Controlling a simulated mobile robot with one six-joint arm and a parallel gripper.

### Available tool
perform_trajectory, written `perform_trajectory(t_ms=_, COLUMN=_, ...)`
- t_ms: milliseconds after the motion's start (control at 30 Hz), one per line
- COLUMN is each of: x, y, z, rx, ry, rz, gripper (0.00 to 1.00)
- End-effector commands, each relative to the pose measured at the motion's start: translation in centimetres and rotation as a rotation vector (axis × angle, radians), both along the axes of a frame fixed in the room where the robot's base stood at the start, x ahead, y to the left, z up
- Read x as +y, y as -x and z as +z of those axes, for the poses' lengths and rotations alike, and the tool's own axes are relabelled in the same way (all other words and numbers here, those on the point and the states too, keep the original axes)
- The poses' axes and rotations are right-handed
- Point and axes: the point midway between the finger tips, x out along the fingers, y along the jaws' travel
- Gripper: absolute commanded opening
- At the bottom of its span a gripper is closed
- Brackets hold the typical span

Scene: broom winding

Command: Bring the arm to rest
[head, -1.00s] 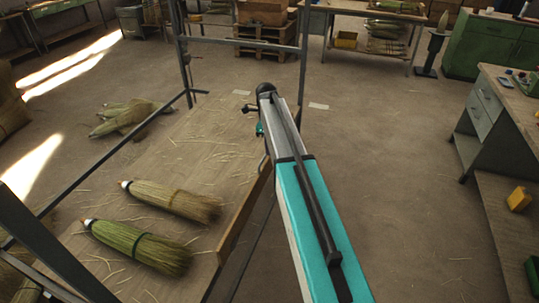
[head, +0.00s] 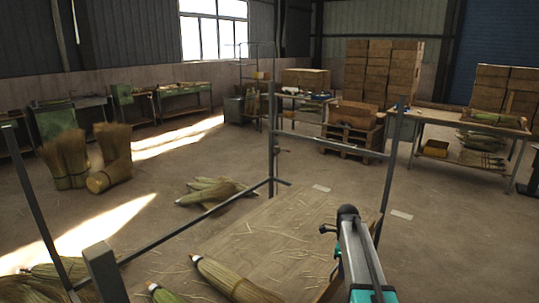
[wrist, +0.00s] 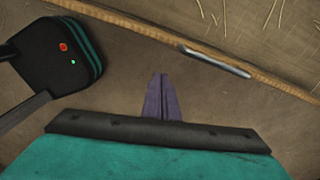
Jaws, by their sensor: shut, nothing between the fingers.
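My arm (head: 361,262) shows at the lower right of the head view, teal and grey with a dark joint at its far end. It stands beside the right edge of the wooden worktable (head: 262,238). In the wrist view my gripper (wrist: 161,78) is shut, its two purple fingers together and nothing between them. The fingers point toward the table's wooden edge (wrist: 130,29) and are apart from it in the picture, over bare floor. I cannot make out the fingers in the head view.
Brush heads (head: 232,280) lie at the near side of the table, among loose straw. Metal frame posts (head: 273,132) rise around it. A straw bundle (head: 215,190) lies on the floor to the left. Open floor (head: 450,235) is on the right. Benches and stacked boxes stand behind.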

Motion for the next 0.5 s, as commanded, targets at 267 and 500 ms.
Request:
perform_trajectory(t_ms=267, x=2.8, y=6.4, z=-8.4, rx=0.076, ry=-0.045, rz=0.319, gripper=0.00)
perform_trajectory(t_ms=500, x=4.9, y=12.2, z=-14.5, rx=0.132, ry=-0.099, rz=0.598, gripper=0.00)
